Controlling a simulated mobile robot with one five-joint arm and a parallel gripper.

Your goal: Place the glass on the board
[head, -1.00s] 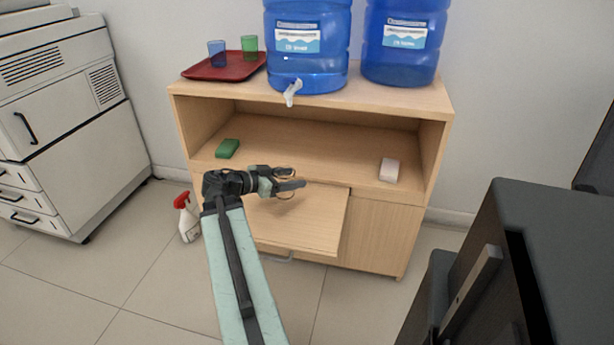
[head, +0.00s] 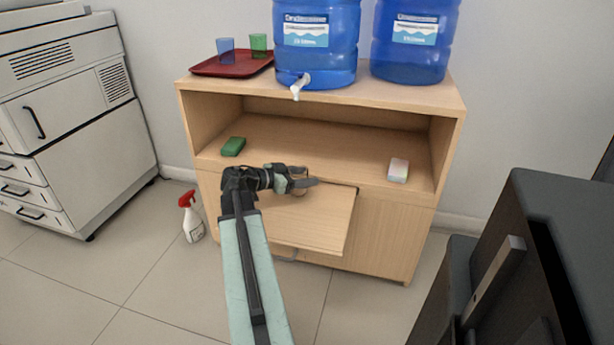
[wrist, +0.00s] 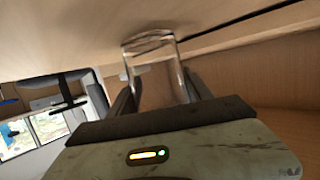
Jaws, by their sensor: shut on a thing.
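My gripper (head: 300,184) is shut on a clear glass (wrist: 158,78). In the wrist view the glass stands out between the two dark fingers (wrist: 163,90), with a pale wooden surface close behind it. In the head view the glass is hard to make out at the fingers. The board (head: 318,222) is a pale wooden panel sticking out from the cabinet front below the open shelf. My gripper is over the board's back part, near the shelf's front edge. I cannot tell whether the glass touches the board.
The wooden cabinet (head: 390,225) has an open shelf with a green block (head: 233,147) and a whitish block (head: 398,170). A red tray (head: 205,68) with a blue and a green glass and two water jugs (head: 316,50) stand on top. A spray bottle (head: 191,218) is on the floor.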

